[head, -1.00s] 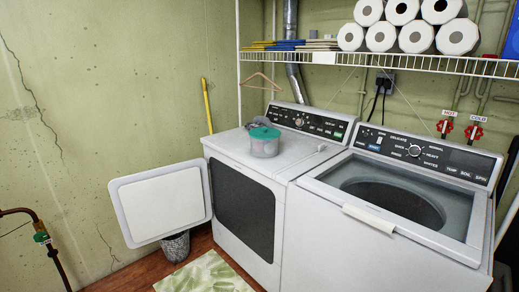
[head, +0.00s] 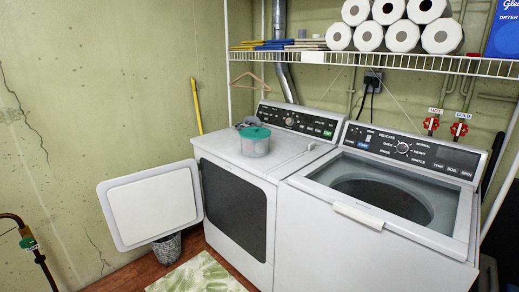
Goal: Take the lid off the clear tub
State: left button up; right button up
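The clear tub (head: 255,148) stands upright on top of the white dryer (head: 227,157), toward its back left. Its teal lid (head: 255,132) sits on top of it. A small grey-blue item shows just behind the tub; I cannot tell what it is. Neither of my grippers is in the head view, and both are apart from the tub as far as I can see.
The dryer door (head: 150,204) hangs open to the left, above a waste bin (head: 167,247). A wire shelf (head: 400,62) with paper rolls runs above. A green mat (head: 200,275) lies in front.

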aim_at(255, 132)
jog(key=u, duration=0.4)
jog(key=k, duration=0.55)
jog(key=u, duration=0.95)
jog(key=i, duration=1.75)
jog(key=z, duration=0.45)
jog(key=i, duration=0.95)
jog(key=z, duration=1.65)
jog(key=i, duration=0.7)
jog(key=z, duration=0.6)
